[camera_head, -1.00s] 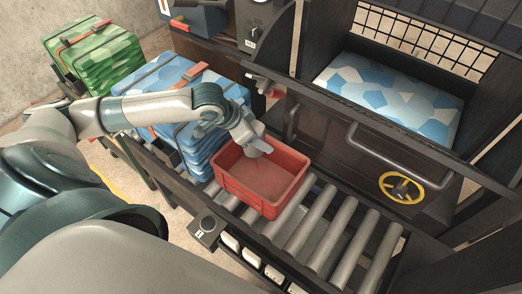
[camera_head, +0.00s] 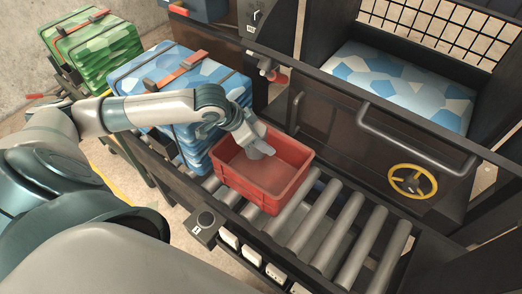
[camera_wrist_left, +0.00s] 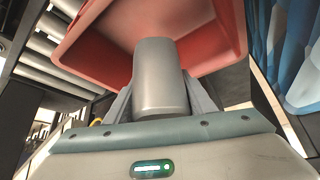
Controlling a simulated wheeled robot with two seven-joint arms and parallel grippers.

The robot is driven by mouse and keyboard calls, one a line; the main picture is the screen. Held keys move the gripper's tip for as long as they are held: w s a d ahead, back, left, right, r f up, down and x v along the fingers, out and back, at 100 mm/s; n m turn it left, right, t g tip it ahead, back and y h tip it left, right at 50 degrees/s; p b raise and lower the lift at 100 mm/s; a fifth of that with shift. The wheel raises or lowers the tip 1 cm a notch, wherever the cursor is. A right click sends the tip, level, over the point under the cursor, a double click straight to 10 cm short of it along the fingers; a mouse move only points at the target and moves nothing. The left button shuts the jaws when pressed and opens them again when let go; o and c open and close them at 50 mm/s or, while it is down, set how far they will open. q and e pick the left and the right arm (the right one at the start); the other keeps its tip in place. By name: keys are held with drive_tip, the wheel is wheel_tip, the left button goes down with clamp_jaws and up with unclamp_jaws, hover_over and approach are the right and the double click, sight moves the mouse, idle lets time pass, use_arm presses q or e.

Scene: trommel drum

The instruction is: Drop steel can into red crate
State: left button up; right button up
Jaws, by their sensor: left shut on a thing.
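The red crate (camera_head: 262,196) stands on the roller conveyor in the middle of the head view. It also shows in the left wrist view (camera_wrist_left: 215,35), where it fills the upper part. My left gripper (camera_head: 262,150) is over the crate's back left part. In the left wrist view my left gripper (camera_wrist_left: 160,100) is shut on the steel can (camera_wrist_left: 160,72), a plain grey cylinder between the two fingers. The can's far end points toward the crate's inside. In the head view the can (camera_head: 254,153) is mostly hidden by the gripper. My right gripper is not in view.
Bare rollers (camera_head: 335,225) run right of the crate. A blue patterned stack (camera_head: 185,90) stands close on its left, with a green stack (camera_head: 95,45) beyond. A dark machine with a handle (camera_head: 410,138) and yellow handwheel (camera_head: 412,181) rises behind the conveyor.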

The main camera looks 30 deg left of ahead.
use_arm(q)
drive_tip(key=shift+f, duration=0.1)
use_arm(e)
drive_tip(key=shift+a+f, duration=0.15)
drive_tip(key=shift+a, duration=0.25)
use_arm(q)
drive_tip(key=o, duration=1.2)
drive_tip(key=shift+c, duration=0.2)
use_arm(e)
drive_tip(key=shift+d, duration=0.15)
use_arm(q)
drive_tip(key=shift+a, duration=0.1)
drive_tip(key=shift+v, duration=0.8)
drive_tip(key=b+v, duration=0.3)
drive_tip(key=v, duration=1.2)
drive_tip(key=shift+s+r, duration=0.15)
drive_tip(key=shift+r, duration=0.2)
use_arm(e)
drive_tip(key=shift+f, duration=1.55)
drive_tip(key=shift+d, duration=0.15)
